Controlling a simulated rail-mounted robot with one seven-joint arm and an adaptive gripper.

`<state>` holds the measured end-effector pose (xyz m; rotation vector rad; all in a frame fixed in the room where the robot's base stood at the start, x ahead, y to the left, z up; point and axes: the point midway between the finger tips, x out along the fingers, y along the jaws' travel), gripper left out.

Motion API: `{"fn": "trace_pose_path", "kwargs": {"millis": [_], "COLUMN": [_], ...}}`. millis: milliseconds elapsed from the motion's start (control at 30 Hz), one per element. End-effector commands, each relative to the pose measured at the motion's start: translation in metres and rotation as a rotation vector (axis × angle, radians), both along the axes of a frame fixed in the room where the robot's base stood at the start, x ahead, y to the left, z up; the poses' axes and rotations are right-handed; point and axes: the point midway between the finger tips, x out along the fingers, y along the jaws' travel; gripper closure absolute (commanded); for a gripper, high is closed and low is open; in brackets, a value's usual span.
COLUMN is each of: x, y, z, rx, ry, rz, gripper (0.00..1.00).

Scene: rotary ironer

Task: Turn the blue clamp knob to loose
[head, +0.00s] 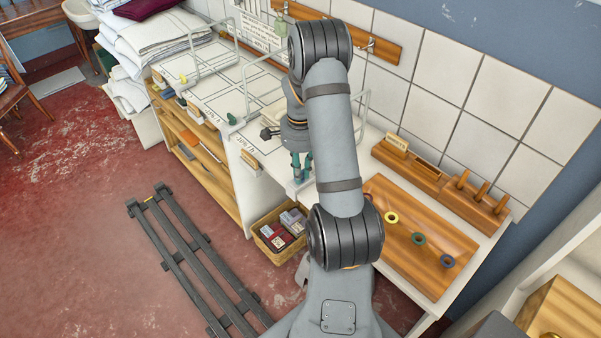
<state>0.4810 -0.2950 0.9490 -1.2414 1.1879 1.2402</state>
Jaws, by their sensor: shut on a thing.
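My gripper (301,173) points down at the front edge of the white worktop, partly behind my own arm. Its teal fingers are closed at the spot in line with the yellow knob (183,78) and the green knob (232,119). The blue clamp knob is hidden between the fingers and behind the arm, so its turned position cannot be seen. The gripper is shut on it.
A wooden tray (375,191) at the right bears several coloured rings. A wooden block with pegs (471,194) stands behind it by the tiled wall. Wire frames (214,50) rise from the worktop.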

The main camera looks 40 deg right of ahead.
Motion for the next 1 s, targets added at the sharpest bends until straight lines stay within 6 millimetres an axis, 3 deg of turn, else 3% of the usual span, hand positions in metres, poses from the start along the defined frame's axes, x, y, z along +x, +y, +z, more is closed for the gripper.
{"fn": "trace_pose_path", "kwargs": {"millis": [67,100,400,767,1000], "x": [0.0,0.0,0.0,0.0,0.001], "y": [0.0,0.0,0.0,0.0,-0.001], "z": [0.0,0.0,0.0,0.006,0.047], "rx": [0.0,0.0,0.0,-0.002,-0.004], "ry": [0.001,0.001,0.001,-0.001,-0.005], "rz": [0.003,0.003,0.001,0.001,0.001], "gripper": [1.0,0.81,0.64,0.64,0.64]}}
